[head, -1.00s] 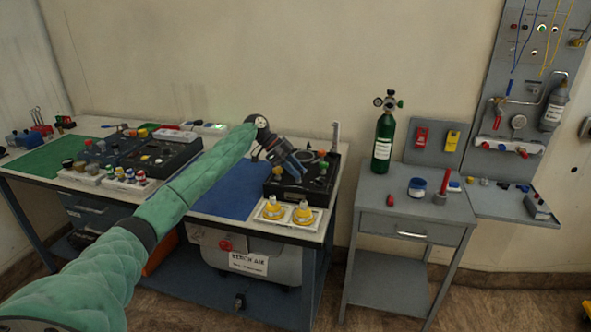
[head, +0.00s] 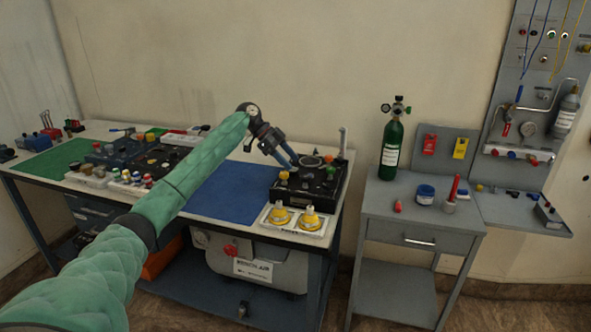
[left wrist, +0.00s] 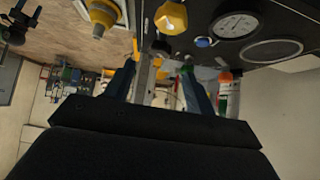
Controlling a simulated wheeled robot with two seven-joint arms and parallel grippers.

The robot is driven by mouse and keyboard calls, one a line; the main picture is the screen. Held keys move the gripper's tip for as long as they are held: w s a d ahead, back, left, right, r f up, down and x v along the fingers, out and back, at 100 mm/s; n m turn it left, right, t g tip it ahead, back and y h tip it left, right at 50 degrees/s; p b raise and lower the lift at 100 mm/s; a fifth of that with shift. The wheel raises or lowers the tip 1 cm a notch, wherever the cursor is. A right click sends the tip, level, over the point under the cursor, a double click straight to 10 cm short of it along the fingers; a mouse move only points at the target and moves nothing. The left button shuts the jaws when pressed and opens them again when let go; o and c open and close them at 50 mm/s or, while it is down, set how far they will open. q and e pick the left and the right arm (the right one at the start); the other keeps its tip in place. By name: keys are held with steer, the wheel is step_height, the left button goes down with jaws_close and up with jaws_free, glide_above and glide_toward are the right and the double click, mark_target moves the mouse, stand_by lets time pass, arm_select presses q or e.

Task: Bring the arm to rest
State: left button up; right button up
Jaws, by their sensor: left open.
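My left arm, in a green sleeve, reaches from the lower left over the workbench (head: 110,209) in the head view. My left gripper (head: 292,164) is open and empty at the left edge of the black panel box (head: 312,188), close to its knobs. I cannot tell if the tips touch it. In the left wrist view the two blue fingers of the gripper (left wrist: 160,78) stand apart, with the panel's gauges (left wrist: 236,25) beyond them. My right gripper does not show.
Two yellow fittings (head: 309,217) stand on a white plate at the bench's front right. A blue mat (head: 225,195) lies clear beside the box. A grey cart (head: 418,221) with a green cylinder (head: 391,147) stands to the right, past a gap.

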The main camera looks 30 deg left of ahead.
arm_select(q)
steer(key=shift+s+a+r, duration=0.1)
steer(key=shift+a+r, duration=0.2)
steer(key=shift+r, duration=0.05)
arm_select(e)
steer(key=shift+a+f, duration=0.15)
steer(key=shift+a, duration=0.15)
